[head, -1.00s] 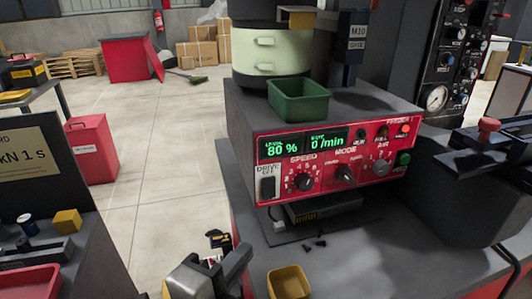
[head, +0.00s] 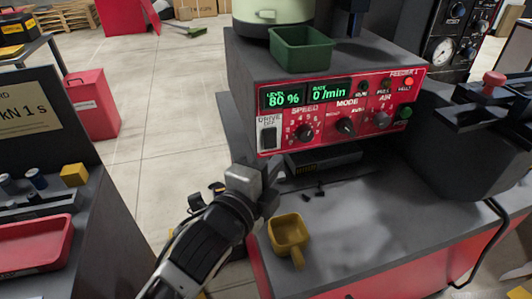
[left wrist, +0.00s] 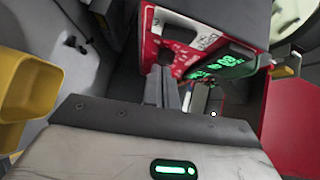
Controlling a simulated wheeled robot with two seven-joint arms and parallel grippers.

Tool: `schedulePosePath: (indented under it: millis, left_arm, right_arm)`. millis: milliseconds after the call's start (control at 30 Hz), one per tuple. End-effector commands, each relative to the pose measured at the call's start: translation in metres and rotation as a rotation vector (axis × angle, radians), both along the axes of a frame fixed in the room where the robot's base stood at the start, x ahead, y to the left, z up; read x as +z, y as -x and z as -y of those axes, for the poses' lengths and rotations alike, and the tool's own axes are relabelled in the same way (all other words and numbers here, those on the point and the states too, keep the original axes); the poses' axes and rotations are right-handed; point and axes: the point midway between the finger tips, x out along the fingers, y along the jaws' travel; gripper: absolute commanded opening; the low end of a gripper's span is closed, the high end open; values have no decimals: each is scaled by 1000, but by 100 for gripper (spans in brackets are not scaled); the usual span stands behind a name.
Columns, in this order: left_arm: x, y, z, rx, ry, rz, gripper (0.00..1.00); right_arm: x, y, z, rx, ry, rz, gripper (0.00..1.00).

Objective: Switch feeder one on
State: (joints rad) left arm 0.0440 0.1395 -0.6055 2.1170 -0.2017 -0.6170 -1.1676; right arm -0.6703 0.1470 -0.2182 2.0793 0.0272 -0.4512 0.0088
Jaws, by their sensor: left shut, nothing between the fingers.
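The feeder one control box has a red front panel (head: 340,108) labelled "FEEDER 1". Its green display (head: 305,96) reads level 80 % and rate 0 /min. The drive switch (head: 268,136), a dark rocker on a pale plate marked "DRIVE OFF", sits at the panel's lower left. My left gripper (head: 268,173) is shut and empty, just below and in front of that switch, apart from it in the head view. My right gripper is out of view.
A green bin (head: 302,50) stands on the box. A yellow scoop (head: 289,235) lies on the grey bench, with small dark parts (head: 313,193) behind it. A dark hopper (head: 460,150) stands at right.

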Motion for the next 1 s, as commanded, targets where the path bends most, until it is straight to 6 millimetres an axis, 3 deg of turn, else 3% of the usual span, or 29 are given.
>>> schedulePosePath:
  millis: [100,300,800,1000]
  left_arm:
    - [-1,-19,-7,2,-3,1,0]
    - [-5,-34,-12,0,-2,0,0]
    - [-11,-41,-15,2,-16,42,0]
    - [-7,-42,-15,2,-16,48,0]
  right_arm:
    - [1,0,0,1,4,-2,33]
    - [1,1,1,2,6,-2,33]
    - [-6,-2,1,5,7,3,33]
    - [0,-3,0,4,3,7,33]
